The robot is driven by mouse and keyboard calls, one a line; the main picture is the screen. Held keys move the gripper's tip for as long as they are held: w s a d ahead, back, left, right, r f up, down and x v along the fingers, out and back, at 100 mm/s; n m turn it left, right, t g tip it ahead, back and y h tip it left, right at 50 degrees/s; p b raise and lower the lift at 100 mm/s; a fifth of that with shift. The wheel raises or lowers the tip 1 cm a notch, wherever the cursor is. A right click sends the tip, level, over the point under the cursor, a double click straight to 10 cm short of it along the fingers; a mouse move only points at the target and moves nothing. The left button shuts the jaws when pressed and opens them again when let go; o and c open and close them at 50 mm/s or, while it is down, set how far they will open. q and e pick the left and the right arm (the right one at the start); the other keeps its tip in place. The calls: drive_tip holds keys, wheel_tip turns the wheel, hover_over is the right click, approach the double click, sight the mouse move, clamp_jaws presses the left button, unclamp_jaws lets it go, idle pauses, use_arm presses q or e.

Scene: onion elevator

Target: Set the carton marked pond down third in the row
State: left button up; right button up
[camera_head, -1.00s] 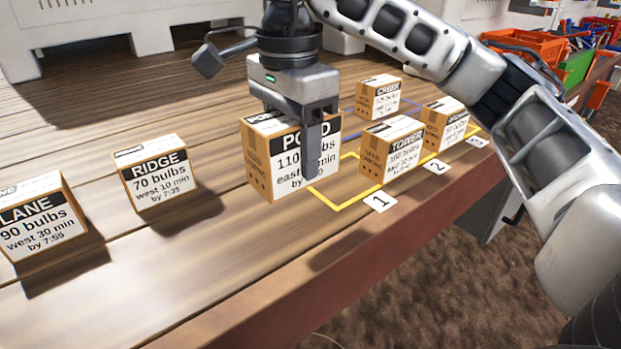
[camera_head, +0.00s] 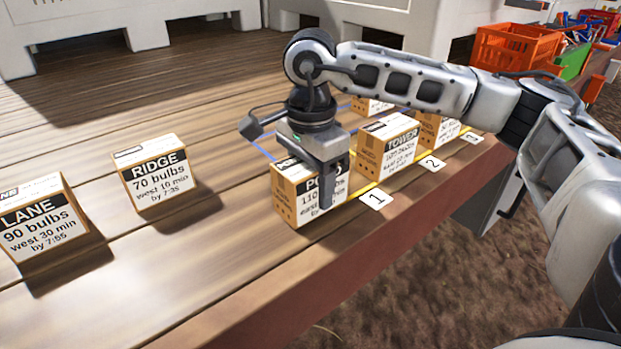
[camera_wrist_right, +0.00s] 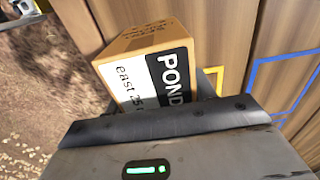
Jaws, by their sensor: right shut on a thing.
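The pond carton (camera_head: 312,194) is a brown box with a black and white label. My right gripper (camera_head: 326,180) is shut on it from above, and the carton also shows in the right wrist view (camera_wrist_right: 158,75). It is upright at the yellow-outlined place by card 1 (camera_head: 376,199), at or just above the table; I cannot tell if it touches. The tower carton (camera_head: 390,150) stands just beyond it by card 2 (camera_head: 432,164). Another carton (camera_head: 430,130) stands by card 3 (camera_head: 471,138), partly hidden by my arm. My left gripper is out of view.
The ridge carton (camera_head: 157,178) and the lane carton (camera_head: 42,225) stand on the left of the wooden table (camera_head: 200,265). A carton (camera_head: 371,106) stands behind the row, near blue lines. Orange crates (camera_head: 515,48) are at the back right. The table's front edge is close to the row.

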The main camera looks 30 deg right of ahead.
drive_tip(key=o, duration=1.3)
drive_tip(key=shift+f, duration=0.1)
wheel_tip(320, 180, up, 12)
drive_tip(key=shift+r, duration=0.2)
